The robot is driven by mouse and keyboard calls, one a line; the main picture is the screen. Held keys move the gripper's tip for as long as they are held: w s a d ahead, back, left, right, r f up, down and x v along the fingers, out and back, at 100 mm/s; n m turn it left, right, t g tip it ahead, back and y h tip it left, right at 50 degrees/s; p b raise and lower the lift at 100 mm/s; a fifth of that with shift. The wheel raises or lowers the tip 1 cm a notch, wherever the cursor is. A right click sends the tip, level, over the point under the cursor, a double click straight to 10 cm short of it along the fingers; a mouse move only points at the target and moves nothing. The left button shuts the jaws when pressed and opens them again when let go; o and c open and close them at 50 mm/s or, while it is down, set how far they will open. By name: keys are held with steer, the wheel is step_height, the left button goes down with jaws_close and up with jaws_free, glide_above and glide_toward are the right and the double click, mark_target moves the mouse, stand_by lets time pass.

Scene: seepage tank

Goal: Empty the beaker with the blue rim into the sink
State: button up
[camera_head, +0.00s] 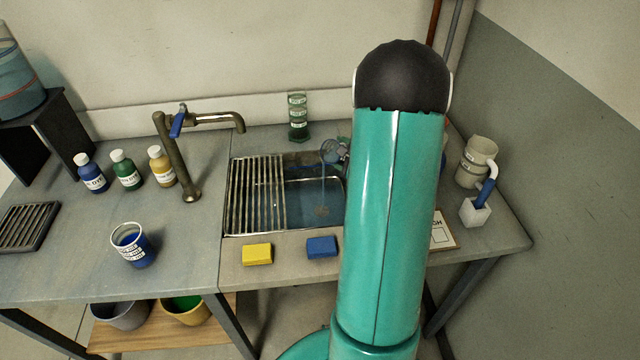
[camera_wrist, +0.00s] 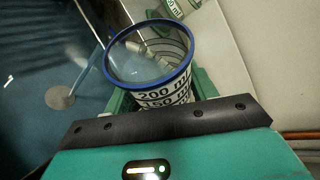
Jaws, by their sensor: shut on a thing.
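The beaker with the blue rim (camera_wrist: 178,88) is clear with black and white volume marks. My gripper (camera_wrist: 158,100) is shut on it, with a green finger on either side. In the head view the beaker (camera_head: 331,150) shows as a small tilted clear shape over the back of the sink, its mouth toward the left. My arm hides most of the gripper there. The sink (camera_head: 310,190) has a bluish basin with a drain; the drain (camera_wrist: 60,97) also shows in the wrist view. I cannot tell how much liquid is in the beaker.
A slatted rack (camera_head: 255,195) covers the sink's left part. A tap (camera_head: 185,150) stands left of it. Yellow (camera_head: 257,254) and blue (camera_head: 322,247) sponges lie in front. A cup of blue liquid (camera_head: 134,248) and dye bottles (camera_head: 125,170) stand left. Green stacked beakers (camera_head: 298,118) stand behind.

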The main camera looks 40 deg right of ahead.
steer(key=shift+r+n+h, duration=0.3)
steer(key=shift+r+n, duration=0.15)
steer(key=shift+n, duration=0.05)
stand_by(0.8)
steer(key=shift+f+n+t+h, duration=0.3)
steer(key=shift+f+n+h, duration=0.1)
steer(key=shift+n, duration=0.2)
stand_by(1.2)
steer(key=shift+a+f+n+h, duration=0.25)
steer(key=shift+a+n+h, duration=0.15)
steer(key=shift+a+n, duration=0.3)
stand_by(0.9)
steer(key=shift+a+f+n+t, duration=0.25)
steer(key=shift+f+n+t, duration=0.1)
steer(key=shift+n+t, duration=0.05)
stand_by(0.9)
steer(key=shift+a+r+n+h, duration=0.15)
steer(key=shift+r+n+h, duration=0.05)
steer(key=shift+n+h, duration=0.3)
stand_by(0.5)
